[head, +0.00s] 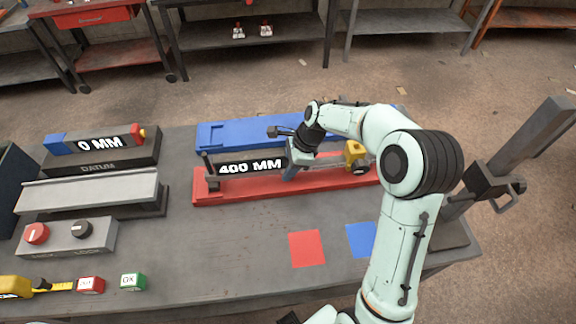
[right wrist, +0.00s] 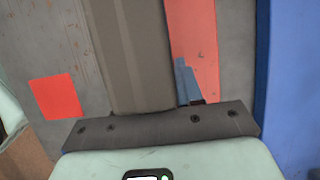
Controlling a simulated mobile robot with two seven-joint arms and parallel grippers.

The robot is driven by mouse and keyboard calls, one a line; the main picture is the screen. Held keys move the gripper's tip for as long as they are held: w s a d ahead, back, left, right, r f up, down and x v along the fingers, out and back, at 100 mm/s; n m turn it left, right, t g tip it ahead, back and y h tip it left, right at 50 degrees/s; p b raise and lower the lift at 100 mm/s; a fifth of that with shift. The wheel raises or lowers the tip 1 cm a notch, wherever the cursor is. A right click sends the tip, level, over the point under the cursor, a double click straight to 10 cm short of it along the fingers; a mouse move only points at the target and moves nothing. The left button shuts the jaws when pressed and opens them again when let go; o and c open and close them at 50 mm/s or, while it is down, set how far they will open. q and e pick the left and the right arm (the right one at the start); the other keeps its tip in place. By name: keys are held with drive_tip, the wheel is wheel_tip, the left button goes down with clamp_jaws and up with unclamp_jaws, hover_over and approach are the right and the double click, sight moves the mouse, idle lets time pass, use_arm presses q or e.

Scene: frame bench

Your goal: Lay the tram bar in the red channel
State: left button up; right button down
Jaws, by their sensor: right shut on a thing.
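The tram bar (head: 325,159) is a long grey bar with a black "400 MM" label at its left part. A dark upright post stands at its left end and a yellow piece (head: 355,153) sits near its right end. My right gripper (head: 291,172) is shut on the bar near its middle. In the right wrist view the bar (right wrist: 130,55) runs up from the gripper. The red channel (head: 260,190) lies lengthwise under and in front of the bar; the bar hides part of it. I cannot tell whether they touch. My left gripper is not in view.
A blue channel (head: 222,133) lies behind the red one. Red (head: 306,248) and blue (head: 361,239) squares mark the bench front. A "0 MM" datum block (head: 100,160), grey rail (head: 88,190) and knob box (head: 62,238) stand left. The middle front is clear.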

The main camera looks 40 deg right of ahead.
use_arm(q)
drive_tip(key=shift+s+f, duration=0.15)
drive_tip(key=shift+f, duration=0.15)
use_arm(e)
drive_tip(key=shift+f, duration=0.5)
drive_tip(key=c, duration=0.6)
unclamp_jaws()
drive_tip(key=shift+c, duration=0.2)
drive_tip(key=shift+f, duration=0.15)
drive_tip(key=p+v, duration=0.1)
drive_tip(key=v, duration=1.2)
drive_tip(key=shift+w, duration=0.1)
drive_tip(key=shift+d+r, duration=0.15)
drive_tip(key=shift+r, duration=0.1)
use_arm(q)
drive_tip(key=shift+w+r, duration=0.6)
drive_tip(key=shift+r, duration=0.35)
